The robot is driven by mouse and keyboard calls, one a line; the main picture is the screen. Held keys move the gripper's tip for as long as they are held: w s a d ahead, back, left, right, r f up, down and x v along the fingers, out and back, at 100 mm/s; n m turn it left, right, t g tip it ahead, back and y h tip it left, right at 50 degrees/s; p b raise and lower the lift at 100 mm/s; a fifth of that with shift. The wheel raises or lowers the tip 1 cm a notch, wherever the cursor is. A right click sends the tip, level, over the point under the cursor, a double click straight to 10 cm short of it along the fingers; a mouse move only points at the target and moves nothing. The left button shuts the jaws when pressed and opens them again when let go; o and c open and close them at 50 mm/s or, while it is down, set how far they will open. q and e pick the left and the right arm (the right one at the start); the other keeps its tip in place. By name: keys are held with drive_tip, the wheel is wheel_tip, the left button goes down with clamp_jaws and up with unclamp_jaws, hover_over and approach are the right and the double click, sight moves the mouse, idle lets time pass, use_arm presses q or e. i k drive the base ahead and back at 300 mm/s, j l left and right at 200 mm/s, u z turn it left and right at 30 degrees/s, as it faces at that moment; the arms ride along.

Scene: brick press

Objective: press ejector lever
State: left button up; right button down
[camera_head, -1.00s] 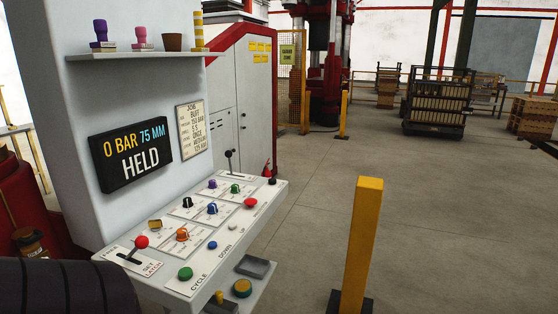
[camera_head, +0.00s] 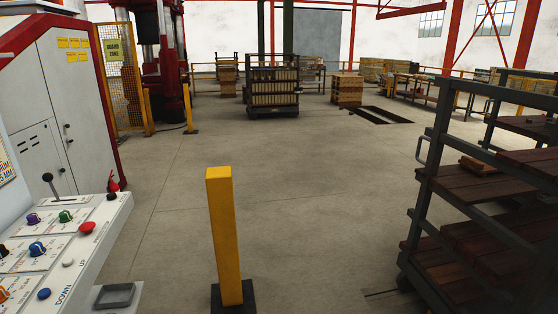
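No lever with a readable ejector label shows. A black-knobbed lever (camera_head: 49,184) stands upright at the back of the white control panel (camera_head: 104,226), at the left edge of the view. I cannot tell whether it is the ejector lever. The panel also carries a red button (camera_head: 87,227), a blue button (camera_head: 43,293) and several coloured knobs, with DOWN and UP printed near its right edge. The panel's left part is cut off by the frame. Neither of my grippers is in view.
A yellow post (camera_head: 228,236) on a black base stands right of the panel. A dark rack with brown boards (camera_head: 480,185) fills the right side. A red press (camera_head: 163,60) stands behind a yellow guard fence (camera_head: 122,85). Open concrete floor (camera_head: 310,190) lies between post and rack.

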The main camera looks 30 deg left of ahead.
sight(48, 177)
drive_tip(key=i+j, duration=0.2)
drive_tip(key=i, duration=0.55)
drive_tip(key=i+j+u, duration=0.1)
drive_tip(key=i, duration=0.65)
drive_tip(key=i+j, duration=0.2)
drive_tip(key=i, duration=0.55)
drive_tip(key=i+u, duration=0.25)
drive_tip(key=i, duration=0.35)
drive_tip(key=i+l+u, duration=0.1)
drive_tip(key=i+u, duration=0.2)
drive_tip(key=i, duration=0.3)
drive_tip(key=i+l+u, duration=0.1)
drive_tip(key=i+u, duration=0.3)
drive_tip(key=i, duration=0.85)
drive_tip(key=i+u, duration=0.25)
drive_tip(key=i, duration=0.35)
drive_tip(key=i+l+u, duration=0.15)
drive_tip(key=i+u, duration=0.15)
drive_tip(key=i, duration=0.3)
drive_tip(key=i+u, duration=0.25)
drive_tip(key=u, duration=0.15)
drive_tip(key=i+u, duration=0.5)
drive_tip(key=u, duration=0.25)
drive_tip(key=i+j+u, duration=0.1)
drive_tip(key=i+u, duration=0.75)
drive_tip(key=u, duration=0.15)
drive_tip(key=i+u, duration=0.25)
drive_tip(key=i, duration=0.35)
drive_tip(key=i+u, duration=0.25)
drive_tip(key=i, duration=0.4)
